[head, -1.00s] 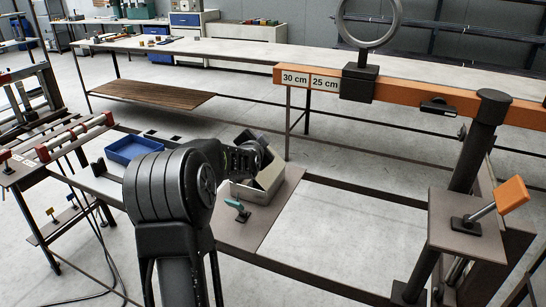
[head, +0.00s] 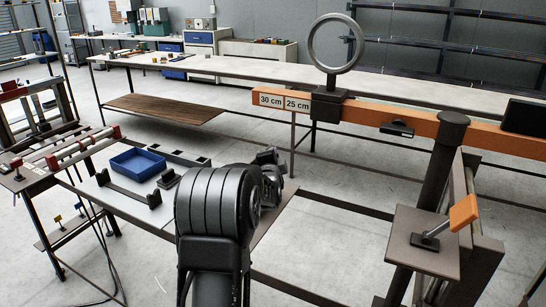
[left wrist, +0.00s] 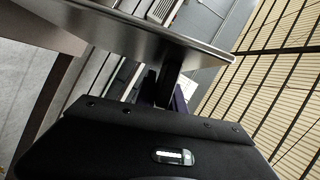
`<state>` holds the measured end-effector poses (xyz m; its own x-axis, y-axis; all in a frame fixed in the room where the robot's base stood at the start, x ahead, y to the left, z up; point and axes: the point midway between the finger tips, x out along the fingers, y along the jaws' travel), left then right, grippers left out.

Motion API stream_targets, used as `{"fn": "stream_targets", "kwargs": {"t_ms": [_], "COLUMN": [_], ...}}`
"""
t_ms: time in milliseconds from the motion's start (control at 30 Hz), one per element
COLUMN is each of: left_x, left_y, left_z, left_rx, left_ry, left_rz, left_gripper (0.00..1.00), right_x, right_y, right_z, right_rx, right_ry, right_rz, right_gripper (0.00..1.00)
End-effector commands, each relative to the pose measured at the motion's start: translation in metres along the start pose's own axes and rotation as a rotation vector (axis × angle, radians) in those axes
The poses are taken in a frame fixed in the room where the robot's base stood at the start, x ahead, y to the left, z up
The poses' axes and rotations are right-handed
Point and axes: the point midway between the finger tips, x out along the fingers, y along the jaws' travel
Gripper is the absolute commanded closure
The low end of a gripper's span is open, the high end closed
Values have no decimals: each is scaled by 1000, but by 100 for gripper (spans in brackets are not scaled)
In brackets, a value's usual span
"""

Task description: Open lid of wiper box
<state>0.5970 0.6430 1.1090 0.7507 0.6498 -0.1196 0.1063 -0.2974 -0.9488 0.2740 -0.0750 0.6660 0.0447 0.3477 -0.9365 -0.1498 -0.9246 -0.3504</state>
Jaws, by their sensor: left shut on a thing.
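The wiper box is hidden in the head view behind my own black left arm. My left gripper (head: 272,162) is partly seen beyond that arm, over the table; its fingertips cannot be made out there. In the left wrist view, my dark fingers (left wrist: 167,88) reach to a dark grey plate (left wrist: 130,35) that fills the top; it seems to be the box lid, seen edge-on. The gripper is shut on it. How far the lid is tilted cannot be told. My right gripper is not in view.
A blue tray (head: 138,165), a black bracket (head: 128,192) and a holed block (head: 187,158) lie left of my arm. An orange beam (head: 365,115) with a ring (head: 336,44) crosses behind. A post (head: 440,170) and an orange-tipped lever (head: 463,212) stand at the right.

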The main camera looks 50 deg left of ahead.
Motion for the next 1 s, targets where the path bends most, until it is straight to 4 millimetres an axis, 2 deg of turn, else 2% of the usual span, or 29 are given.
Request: {"fn": "stream_targets", "kwargs": {"t_ms": [33, 333, 367, 600, 867, 1000], "left_x": [0, 0, 0, 0, -1, -10], "left_y": [1, 3, 3, 2, 2, 1], "left_z": [-5, -6, -6, -4, -2, -3], "left_rx": [-3, -3, -3, -2, -2, -3], "left_ry": [9, 10, 10, 6, 4, 5], "left_rz": [3, 6, 6, 5, 4, 3], "left_gripper": [100, 100, 85, 67, 67, 67], "right_x": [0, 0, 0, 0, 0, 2], "right_y": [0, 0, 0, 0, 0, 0], "right_z": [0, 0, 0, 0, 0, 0], "right_rx": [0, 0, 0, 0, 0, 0], "right_ry": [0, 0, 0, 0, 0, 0], "right_rz": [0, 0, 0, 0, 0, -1], "right_gripper": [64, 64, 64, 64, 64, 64]}}
